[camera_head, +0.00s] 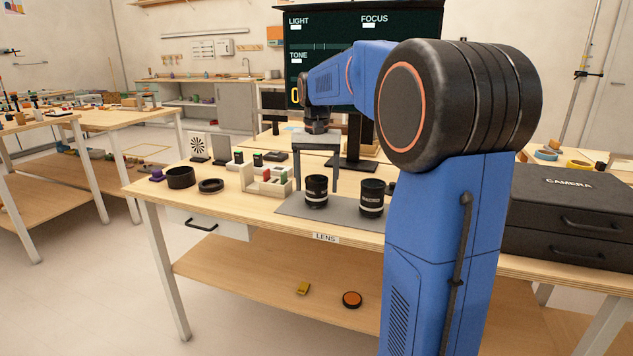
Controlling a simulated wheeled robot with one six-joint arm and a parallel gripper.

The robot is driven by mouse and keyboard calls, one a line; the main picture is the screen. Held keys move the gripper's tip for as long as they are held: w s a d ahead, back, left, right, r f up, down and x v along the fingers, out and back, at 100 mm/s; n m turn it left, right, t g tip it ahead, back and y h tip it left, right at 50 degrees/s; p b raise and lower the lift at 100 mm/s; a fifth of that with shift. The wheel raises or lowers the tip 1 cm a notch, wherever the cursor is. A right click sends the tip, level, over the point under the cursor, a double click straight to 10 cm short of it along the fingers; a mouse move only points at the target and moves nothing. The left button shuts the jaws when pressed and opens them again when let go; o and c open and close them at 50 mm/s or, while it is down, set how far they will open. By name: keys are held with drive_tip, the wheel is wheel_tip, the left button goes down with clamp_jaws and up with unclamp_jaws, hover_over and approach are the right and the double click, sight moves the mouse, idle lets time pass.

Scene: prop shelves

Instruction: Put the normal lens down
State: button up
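A black lens (316,191) with white lettering, seemingly the normal lens, stands upright on a grey mat (291,208). My gripper (316,178) points straight down over it. Its two grey fingers are spread wide, one on each side of the lens, with a visible gap to it in this view. The lens seems to rest on the mat, not in the fingers. A second black lens, marked MACRO (371,198), stands upright on the mat to the right, close to my arm. The fingertips' exact depth relative to the lens is hard to tell.
A cream rack (266,182) with small coloured items stands left of the mat. A dark monitor (352,150) stands behind. A black CAMERA case (568,207) is at right, partly behind my arm. The mat's front left is bare.

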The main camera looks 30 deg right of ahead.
drive_tip(key=shift+r, duration=0.15)
wheel_tip(320, 180, up, 12)
idle(0.5)
drive_tip(key=shift+s+a, duration=0.1)
drive_tip(key=s+a+f+n+t, duration=0.1)
drive_tip(key=s+a+f+n, duration=0.1)
drive_tip(key=s+a+f, duration=0.3)
drive_tip(key=s+a+f+n+t, duration=0.2)
drive_tip(key=s+a+f, duration=0.3)
drive_tip(key=s+f, duration=0.6)
drive_tip(key=s+a+f+n+t, duration=0.1)
drive_tip(key=s+a+f+n, duration=0.2)
drive_tip(key=s, duration=1.1)
wheel_tip(320, 180, down, 5)
drive_tip(key=a, duration=0.2)
drive_tip(key=shift+a+f+n+t, duration=0.2)
drive_tip(key=shift+a+n+t, duration=0.1)
drive_tip(key=shift+a+t, duration=0.1)
